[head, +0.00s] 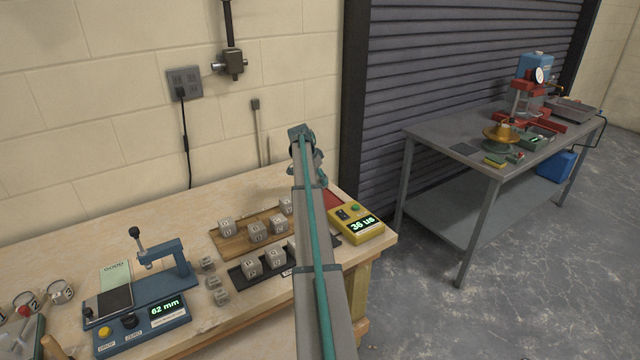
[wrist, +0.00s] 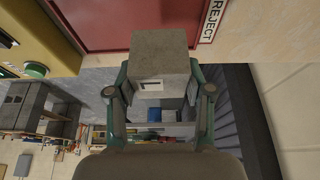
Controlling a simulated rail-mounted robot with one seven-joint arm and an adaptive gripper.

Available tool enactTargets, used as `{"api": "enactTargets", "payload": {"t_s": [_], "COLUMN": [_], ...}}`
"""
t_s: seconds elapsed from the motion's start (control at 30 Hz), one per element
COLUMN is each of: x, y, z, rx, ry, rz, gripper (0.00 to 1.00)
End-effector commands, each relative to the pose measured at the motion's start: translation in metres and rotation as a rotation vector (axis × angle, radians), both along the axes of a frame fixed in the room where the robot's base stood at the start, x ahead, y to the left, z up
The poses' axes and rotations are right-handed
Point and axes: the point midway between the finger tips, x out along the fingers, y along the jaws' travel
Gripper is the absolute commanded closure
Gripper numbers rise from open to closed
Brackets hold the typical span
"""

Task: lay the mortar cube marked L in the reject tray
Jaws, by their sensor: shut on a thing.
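My gripper (wrist: 160,88) is shut on a grey mortar cube (wrist: 160,50) in the wrist view, one finger on each side. In the head view my arm reaches over the bench's back right and hides the held cube. Part of the red reject tray (head: 332,200) shows right of the arm.
A yellow meter (head: 357,224) reading 36 us stands beside the tray. Several cubes sit on a wooden board (head: 228,243) and a black tray (head: 243,277), left of my arm. A blue gauge (head: 150,315) stands further left. A wall is behind the bench.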

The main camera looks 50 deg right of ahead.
Motion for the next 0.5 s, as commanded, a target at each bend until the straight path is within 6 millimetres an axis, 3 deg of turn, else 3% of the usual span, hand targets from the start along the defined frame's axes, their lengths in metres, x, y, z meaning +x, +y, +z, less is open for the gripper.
{"api": "enactTargets", "payload": {"t_s": [0.17,0.5], "x": [0.003,0.005], "y": [-0.006,-0.008], "z": [-0.006,-0.04], "rx": [0.0,-0.001], "ry": [0.0,0.0], "rz": [0.0,0.0], "gripper": [0.95,0.95]}}
